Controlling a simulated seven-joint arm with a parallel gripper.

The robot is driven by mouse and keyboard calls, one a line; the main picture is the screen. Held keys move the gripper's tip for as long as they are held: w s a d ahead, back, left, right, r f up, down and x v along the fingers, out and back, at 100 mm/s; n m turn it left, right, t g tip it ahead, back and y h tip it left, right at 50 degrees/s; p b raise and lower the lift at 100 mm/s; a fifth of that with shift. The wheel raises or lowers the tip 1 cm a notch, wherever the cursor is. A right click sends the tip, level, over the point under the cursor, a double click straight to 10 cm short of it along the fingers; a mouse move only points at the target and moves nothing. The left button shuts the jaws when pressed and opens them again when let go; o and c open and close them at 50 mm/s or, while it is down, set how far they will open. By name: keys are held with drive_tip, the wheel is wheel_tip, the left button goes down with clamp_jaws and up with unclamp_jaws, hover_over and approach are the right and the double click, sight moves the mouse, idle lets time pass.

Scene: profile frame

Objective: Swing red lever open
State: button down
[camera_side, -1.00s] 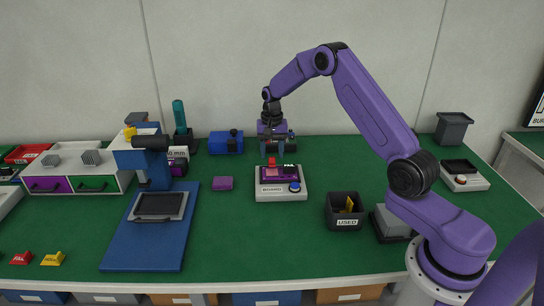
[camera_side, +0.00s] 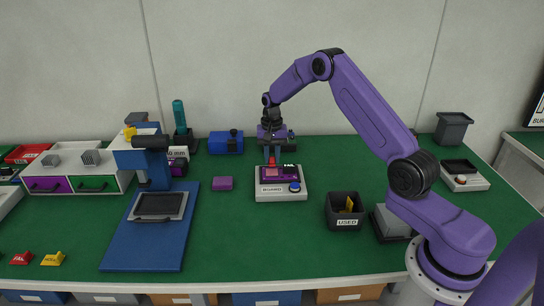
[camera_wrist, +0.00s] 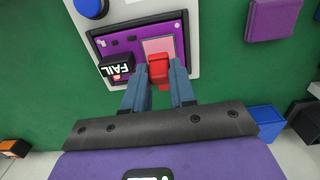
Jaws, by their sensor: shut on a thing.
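The red lever (camera_side: 272,162) stands at the back of a light grey fixture (camera_side: 262,195) that holds a purple board (camera_side: 283,178). In the wrist view the red lever (camera_wrist: 158,70) sits between the two blue-grey fingers of my gripper (camera_wrist: 159,82), over a pink patch (camera_wrist: 158,46) of the board. My gripper (camera_side: 271,154) points down at the lever and is shut on it. The fingers hide the lever's sides, and its hinge is hard to make out.
A purple block (camera_side: 223,183) lies left of the fixture. A black USED bin (camera_side: 344,222) stands at its front right. A blue box (camera_side: 226,143) is behind left, and a blue-based press (camera_side: 148,240) is farther left. Green table is clear in front of the fixture.

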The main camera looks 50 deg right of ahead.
drive_tip(key=shift+w+d+r+g+y, duration=0.3)
drive_tip(key=shift+w+d+g+y, duration=0.2)
drive_tip(key=shift+g+y, duration=0.1)
drive_tip(key=shift+w+d+r+g+y, duration=0.25)
drive_tip(key=shift+w+d+g+y, duration=0.1)
drive_tip(key=shift+w+g+y, duration=0.2)
drive_tip(key=shift+d+r+g+y, duration=0.1)
drive_tip(key=shift+r+g+y, duration=0.05)
drive_tip(key=shift+g+y, duration=0.15)
drive_tip(key=c, duration=0.9)
unclamp_jaws()
drive_tip(key=shift+r, duration=0.1)
